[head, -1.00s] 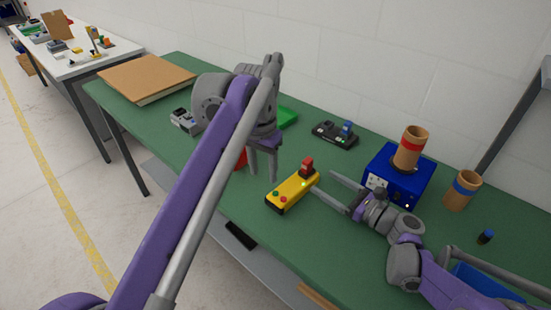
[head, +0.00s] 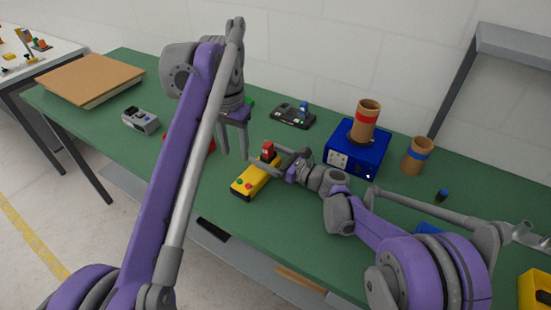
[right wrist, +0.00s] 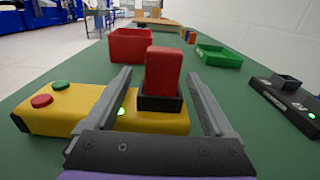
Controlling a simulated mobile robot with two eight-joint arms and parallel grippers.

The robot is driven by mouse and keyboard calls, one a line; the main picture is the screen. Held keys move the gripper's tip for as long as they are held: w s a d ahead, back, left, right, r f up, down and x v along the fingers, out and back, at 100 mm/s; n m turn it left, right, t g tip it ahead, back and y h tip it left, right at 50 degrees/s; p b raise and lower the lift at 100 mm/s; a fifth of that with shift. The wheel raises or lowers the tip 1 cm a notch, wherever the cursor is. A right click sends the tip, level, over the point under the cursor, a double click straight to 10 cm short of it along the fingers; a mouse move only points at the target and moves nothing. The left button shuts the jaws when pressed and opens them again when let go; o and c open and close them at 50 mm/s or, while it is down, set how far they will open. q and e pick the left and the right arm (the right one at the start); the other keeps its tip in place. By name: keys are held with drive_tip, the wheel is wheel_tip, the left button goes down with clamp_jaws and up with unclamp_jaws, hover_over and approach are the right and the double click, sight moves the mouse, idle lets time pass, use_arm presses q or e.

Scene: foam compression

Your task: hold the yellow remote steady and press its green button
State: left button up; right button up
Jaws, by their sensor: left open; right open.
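The yellow remote (head: 254,180) lies on the green table in the head view. Its green button (right wrist: 61,85) and red button (right wrist: 41,101) are at the left end in the right wrist view. A red block (right wrist: 163,72) stands upright in a black socket at the remote's other end. My right gripper (right wrist: 159,76) is open, its fingers on either side of the red block; I cannot tell whether they touch it. It also shows in the head view (head: 277,158). My left gripper (head: 234,157) is open and empty, pointing down behind and left of the remote.
A red bin (right wrist: 144,45) and green tray (right wrist: 220,56) lie beyond the remote. A black device (head: 292,115) is at the back. A blue box (head: 357,152) with a cardboard tube (head: 366,120) stands right of the remote. The table in front of the remote is clear.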

drive_tip(key=shift+w+a, duration=0.45)
drive_tip(key=shift+a, duration=0.1)
clamp_jaws()
use_arm(q)
clamp_jaws()
idle(1.7)
